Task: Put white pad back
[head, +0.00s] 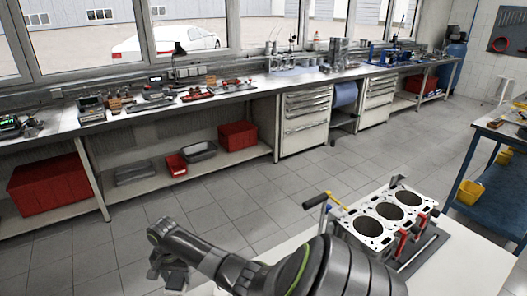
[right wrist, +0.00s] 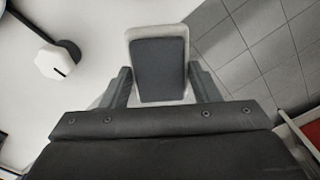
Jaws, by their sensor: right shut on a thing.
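In the right wrist view, my right gripper (right wrist: 162,88) is shut on the pad (right wrist: 159,70), a block with a dark grey face and a pale, whitish rim. The pad sits between the two fingers and sticks out beyond their tips. In the head view, my right gripper (head: 168,270) is low and left of centre, at the end of my arm, over the tiled floor in the picture. I cannot make out the pad there. My left gripper is not in view.
An engine block (head: 383,220) with open bores stands on a white table (head: 465,262) at lower right. A long workbench (head: 245,88) with tools runs along the windows. A blue cart (head: 492,190) stands at right. The tiled floor between is clear.

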